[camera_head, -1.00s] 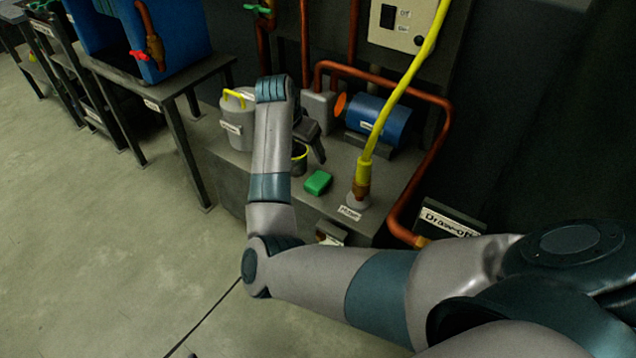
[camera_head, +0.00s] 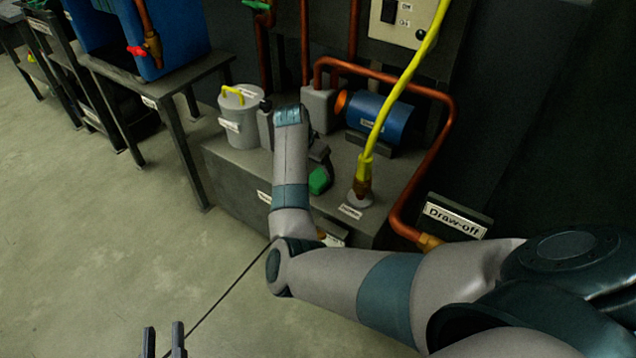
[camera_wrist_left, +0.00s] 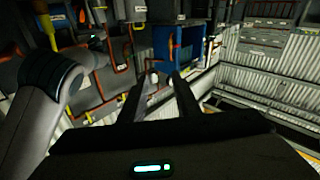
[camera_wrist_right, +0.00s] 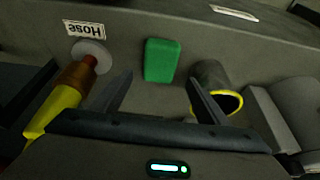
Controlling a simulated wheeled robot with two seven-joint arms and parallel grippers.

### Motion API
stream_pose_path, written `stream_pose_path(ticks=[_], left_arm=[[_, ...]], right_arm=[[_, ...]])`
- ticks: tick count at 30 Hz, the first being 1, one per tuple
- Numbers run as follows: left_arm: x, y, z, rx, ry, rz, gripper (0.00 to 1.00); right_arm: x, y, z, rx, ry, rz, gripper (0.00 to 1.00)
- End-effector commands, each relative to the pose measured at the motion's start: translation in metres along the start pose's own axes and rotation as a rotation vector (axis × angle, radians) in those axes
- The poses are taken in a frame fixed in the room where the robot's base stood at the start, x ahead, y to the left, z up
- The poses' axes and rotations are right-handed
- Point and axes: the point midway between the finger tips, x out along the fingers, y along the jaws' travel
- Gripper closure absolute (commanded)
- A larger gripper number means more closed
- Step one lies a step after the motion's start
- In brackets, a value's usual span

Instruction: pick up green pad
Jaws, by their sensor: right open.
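The green pad (camera_head: 319,181) lies on the grey bench top (camera_head: 225,160), partly covered by my right gripper in the head view. The right wrist view shows the pad (camera_wrist_right: 161,60) whole, ahead of my right gripper (camera_wrist_right: 158,80) and between the lines of its two fingers. That gripper is open, with nothing between its fingers. My left gripper (camera_head: 164,338) is low at the left of the head view, over the floor and far from the pad. Its fingers stand apart and empty, as the left wrist view (camera_wrist_left: 160,85) also shows.
A dark cup with a yellow rim (camera_wrist_right: 218,85) stands close beside the right finger. On the other side is the yellow hose (camera_head: 375,140) in its "Hose" socket (camera_head: 359,197). A grey lidded pot (camera_head: 240,122) and a blue motor (camera_head: 380,115) stand behind.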

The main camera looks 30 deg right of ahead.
Motion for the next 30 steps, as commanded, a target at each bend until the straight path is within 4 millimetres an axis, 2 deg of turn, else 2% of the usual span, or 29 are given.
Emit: stream_pose_path(ticks=[17, 30], left_arm=[[0.000, 0.002, -0.006, 0.002, 0.040, 0.003, 0.71], [-0.014, 0.017, -0.051, 0.009, 0.301, 0.028, 0.71]], right_arm=[[0.008, 0.001, 0.001, 0.001, 0.000, 0.001, 0.31], [0.046, 0.002, 0.006, 0.001, 0.000, 0.001, 0.31]])
